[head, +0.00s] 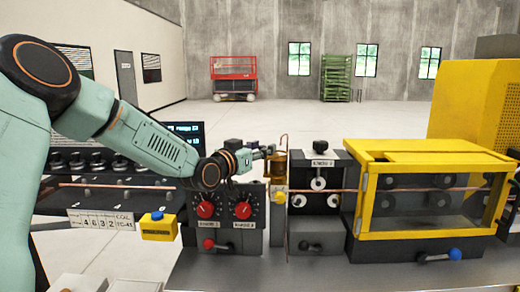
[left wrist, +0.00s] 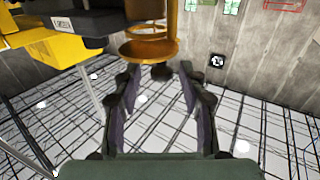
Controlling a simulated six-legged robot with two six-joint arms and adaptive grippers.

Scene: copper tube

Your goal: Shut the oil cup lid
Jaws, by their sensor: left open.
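The brass oil cup (head: 279,172) stands on the machine left of the black roller block in the head view. In the left wrist view, which looks upside down, its round brass end (left wrist: 148,52) lies just beyond my fingertips, with a small dark knob by its edge. I cannot tell the lid's exact angle. My left gripper (head: 266,152) reaches in from the left at the height of the cup's top. In the left wrist view my gripper (left wrist: 158,78) has its fingers spread apart with nothing between them. Contact with the cup cannot be made out. My right gripper does not show.
Below my arm is a grey box with red dials (head: 206,210). A thin copper tube (head: 330,190) runs rightward through the roller block (head: 318,173) into a yellow-framed guard (head: 430,150). A yellow button box (head: 158,226) sits at left. Open floor lies behind.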

